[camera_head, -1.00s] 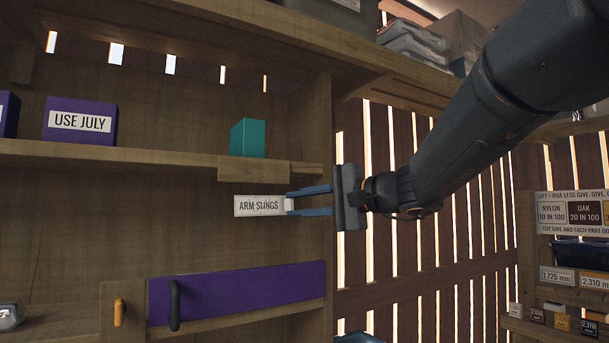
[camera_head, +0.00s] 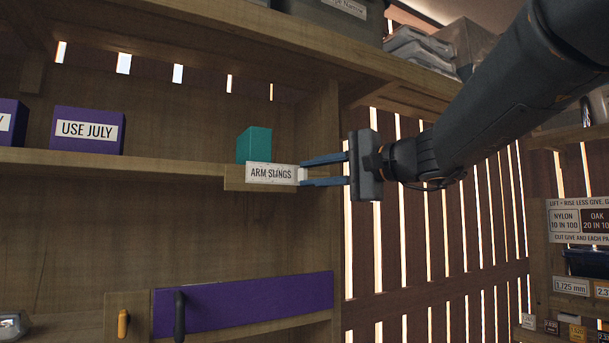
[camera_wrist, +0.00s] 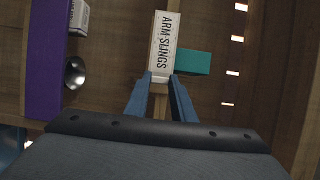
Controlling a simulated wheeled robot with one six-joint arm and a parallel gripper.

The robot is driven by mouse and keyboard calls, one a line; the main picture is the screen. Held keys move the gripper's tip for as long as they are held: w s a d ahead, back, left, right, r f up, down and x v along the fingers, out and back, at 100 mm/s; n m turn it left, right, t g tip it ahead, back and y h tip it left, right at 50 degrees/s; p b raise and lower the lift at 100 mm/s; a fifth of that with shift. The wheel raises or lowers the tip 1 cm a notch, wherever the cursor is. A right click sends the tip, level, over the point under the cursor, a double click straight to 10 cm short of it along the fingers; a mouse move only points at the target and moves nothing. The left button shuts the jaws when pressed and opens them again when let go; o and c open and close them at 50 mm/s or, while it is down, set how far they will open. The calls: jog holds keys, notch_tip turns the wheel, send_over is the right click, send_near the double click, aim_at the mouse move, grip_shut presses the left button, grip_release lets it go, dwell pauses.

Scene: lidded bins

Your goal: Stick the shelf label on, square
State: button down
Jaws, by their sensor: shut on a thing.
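The white shelf label (camera_head: 270,173) reads "ARM SLINGS" and is held level by its right end in my gripper (camera_head: 304,173). In the head view it overlaps the pale wooden plate (camera_head: 235,178) on the shelf's front edge; I cannot tell whether they touch. In the wrist view the label (camera_wrist: 160,45) stands out beyond my blue fingertips (camera_wrist: 160,77), with a strip of pale wood behind it. The label hides most of the plate in the head view.
A teal box (camera_head: 254,145) stands on the shelf (camera_head: 180,164) just above the label. A purple box (camera_head: 88,130) marked "USE JULY" stands further left. Below is a purple panel (camera_head: 250,305) with a dark handle (camera_head: 179,316). An upright post (camera_head: 320,130) stands behind my fingers.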

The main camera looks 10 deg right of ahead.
aim_at(298, 178)
jog(key=shift+w+a+f, duration=0.1)
jog(key=shift+w+a, duration=0.1)
jog(key=shift+w, duration=0.35)
jog(key=shift+w+a+f, duration=0.1)
jog(key=shift+w+a, duration=0.1)
jog(key=shift+w, duration=0.3)
jog(key=shift+w+a+b, duration=0.4)
jog(key=shift+w, duration=0.45)
jog(key=shift+w+a+b, duration=0.35)
jog(key=shift+w, duration=0.45)
jog(key=shift+r+b, duration=0.1)
jog(key=shift+b, duration=0.65)
jog(key=shift+w+a+b, duration=0.2)
jog(key=shift+w+b, duration=0.3)
jog(key=shift+b, duration=1)
dwell(1.3)
jog(key=c, duration=1.4)
grip_release()
jog(key=shift+c, duration=0.2)
jog(key=b+v, duration=0.2)
jog(key=v, duration=0.5)
jog(key=shift+s+d, duration=0.3)
jog(key=shift+d, duration=0.05)
jog(key=shift+f, duration=0.2)
